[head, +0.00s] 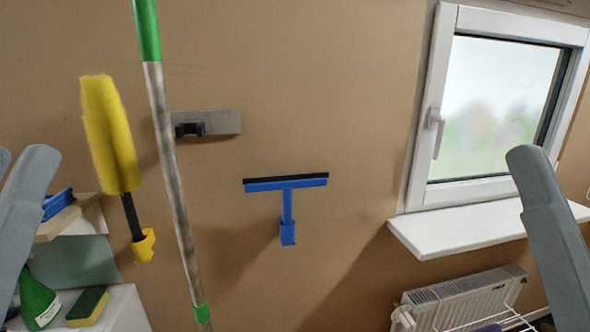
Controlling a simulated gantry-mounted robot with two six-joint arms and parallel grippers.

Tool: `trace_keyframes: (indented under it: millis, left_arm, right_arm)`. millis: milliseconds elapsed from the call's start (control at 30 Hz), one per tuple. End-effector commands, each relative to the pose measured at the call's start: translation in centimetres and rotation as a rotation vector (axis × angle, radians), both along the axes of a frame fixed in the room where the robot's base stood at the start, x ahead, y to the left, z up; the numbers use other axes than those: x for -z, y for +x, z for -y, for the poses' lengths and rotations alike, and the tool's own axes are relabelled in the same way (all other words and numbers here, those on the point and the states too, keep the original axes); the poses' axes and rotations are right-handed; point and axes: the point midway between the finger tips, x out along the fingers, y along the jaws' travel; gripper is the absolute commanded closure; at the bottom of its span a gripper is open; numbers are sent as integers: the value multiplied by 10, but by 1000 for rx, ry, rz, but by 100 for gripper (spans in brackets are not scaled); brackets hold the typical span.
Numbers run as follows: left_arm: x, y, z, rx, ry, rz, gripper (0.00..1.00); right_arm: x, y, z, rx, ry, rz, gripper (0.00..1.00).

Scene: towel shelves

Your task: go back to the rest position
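Grey links of my own arms show at the left edge and the right side of the head view. Both have rounded upper ends and run down out of the picture. Neither gripper shows in this view, so I cannot see their fingers or whether they hold anything. No towel or towel shelf can be made out.
A green-and-metal pole (172,165) crosses the left part. A yellow duster (110,135) and blue squeegee (287,200) are on the wall. A spray bottle (38,300) and sponge (88,307) stand lower left. A windowsill (470,230), radiator (465,297) and white wire rack (500,320) are right.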

Motion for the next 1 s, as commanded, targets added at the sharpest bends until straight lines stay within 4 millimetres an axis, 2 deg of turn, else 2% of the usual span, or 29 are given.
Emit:
trace_keyframes:
  millis: [33,267,600,700,833,900,1000]
  left_arm:
    - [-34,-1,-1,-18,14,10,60]
    - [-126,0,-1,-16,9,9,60]
    - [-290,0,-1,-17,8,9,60]
    - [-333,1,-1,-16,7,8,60]
    - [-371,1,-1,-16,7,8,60]
    - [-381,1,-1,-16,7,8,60]
    - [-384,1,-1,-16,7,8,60]
  right_arm:
    - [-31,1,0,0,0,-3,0]
    - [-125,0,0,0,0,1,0]
    - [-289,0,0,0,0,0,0]
    - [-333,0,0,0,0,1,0]
    - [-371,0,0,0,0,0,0]
    - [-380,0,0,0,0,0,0]
    - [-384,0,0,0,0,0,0]
